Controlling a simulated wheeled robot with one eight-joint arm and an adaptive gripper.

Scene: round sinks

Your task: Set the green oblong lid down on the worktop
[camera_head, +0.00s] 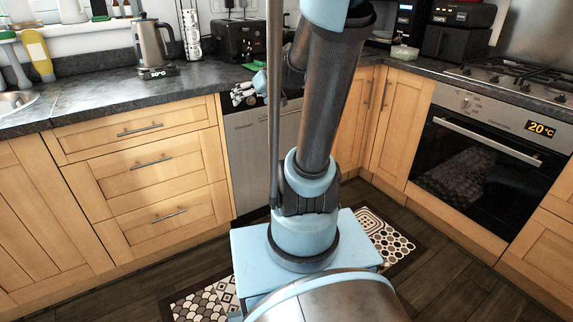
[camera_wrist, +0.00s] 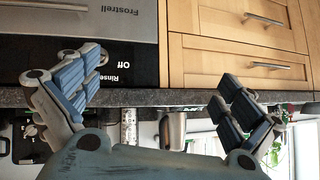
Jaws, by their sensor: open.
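A small green object, which looks like the oblong lid (camera_head: 253,66), lies on the dark worktop (camera_head: 205,79) close to the front edge, in front of the black toaster. My gripper (camera_head: 243,94) is just in front of that edge and a little lower than the lid, partly hidden by my arm. In the wrist view, which is upside down, my gripper (camera_wrist: 162,72) has its two fingers spread wide with nothing between them. The worktop edge (camera_wrist: 160,97) runs across behind the fingers. I cannot make out the lid in the wrist view.
A black toaster (camera_head: 240,40), a kettle (camera_head: 153,42) and a patterned canister (camera_head: 191,35) stand at the back. The dishwasher (camera_head: 262,150) front is below my gripper. The worktop left of the lid is mostly bare.

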